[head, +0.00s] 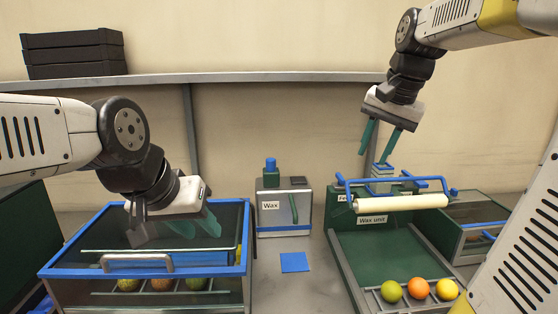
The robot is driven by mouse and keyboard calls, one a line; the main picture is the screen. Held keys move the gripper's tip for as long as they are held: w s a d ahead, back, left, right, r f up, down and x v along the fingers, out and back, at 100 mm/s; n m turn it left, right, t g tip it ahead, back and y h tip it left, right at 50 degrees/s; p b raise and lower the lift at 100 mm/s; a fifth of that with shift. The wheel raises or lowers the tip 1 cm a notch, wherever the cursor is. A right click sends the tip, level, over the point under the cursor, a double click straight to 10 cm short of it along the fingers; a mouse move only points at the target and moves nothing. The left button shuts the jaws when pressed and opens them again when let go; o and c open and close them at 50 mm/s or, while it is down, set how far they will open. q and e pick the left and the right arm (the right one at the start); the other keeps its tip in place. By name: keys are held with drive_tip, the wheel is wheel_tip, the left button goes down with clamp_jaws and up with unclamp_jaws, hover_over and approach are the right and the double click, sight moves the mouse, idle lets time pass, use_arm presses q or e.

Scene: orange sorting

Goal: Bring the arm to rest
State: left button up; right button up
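My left gripper (196,226) hangs above the blue-framed glass lid of the box at the left, its green fingers pointing down and to the right. Its fingers overlap in this view, so its opening is unclear. I see nothing held in it. My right gripper (376,150) is raised over the back of the wax unit (368,245). Its two green fingers are spread apart with nothing visible between them. The fingertips are just above a small blue and grey block (382,180) on the unit; I cannot tell whether they touch it.
The blue-framed box (246,240) holds several fruits behind its front. A green, an orange and a yellow fruit (447,289) sit at the wax unit's front. A wax container (285,210) stands in the middle behind a blue square (294,262). Black trays (75,55) lie on the shelf.

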drive_tip(key=s+a+f+n+t, duration=0.1)
drive_tip(key=s+a+f+n, duration=0.2)
drive_tip(key=s+f, duration=0.2)
drive_tip(key=s+a+f+n+t, duration=0.1)
drive_tip(key=s+a+f+n, duration=0.3)
drive_tip(key=s, duration=0.6)
drive_tip(key=shift+s+f+y, duration=0.2)
drive_tip(key=shift+f+y, duration=0.2)
drive_tip(key=shift+s, duration=0.1)
